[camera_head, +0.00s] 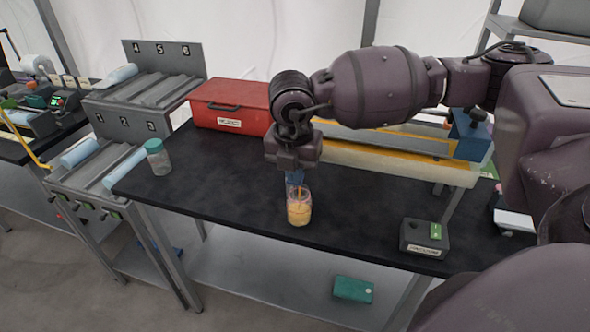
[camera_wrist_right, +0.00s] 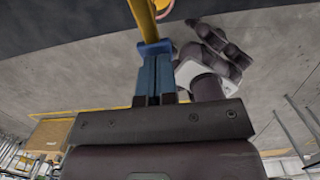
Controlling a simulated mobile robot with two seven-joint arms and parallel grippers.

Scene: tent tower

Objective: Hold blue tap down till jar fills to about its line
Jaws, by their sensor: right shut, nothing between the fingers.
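The clear jar (camera_head: 300,217) stands upright on the black table's front edge area, with yellow-orange liquid filling much of it. Its line is too small to make out. A thin yellow stream (camera_wrist_right: 142,17) runs from the blue tap (camera_wrist_right: 154,47) toward the jar. In the head view the tap is mostly hidden by my right gripper (camera_head: 295,177), which is directly above the jar. In the right wrist view, the blue fingers of that gripper (camera_wrist_right: 155,72) are shut and empty, with their tips at the tap, seemingly touching it. My left gripper is out of view.
A red case (camera_head: 230,107) sits at the back left of the table. Another lidded jar (camera_head: 158,158) stands near the left edge. A dark box with a green label (camera_head: 424,238) lies to the right. A yellow-edged rail (camera_head: 400,165) runs behind. The table's middle left is clear.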

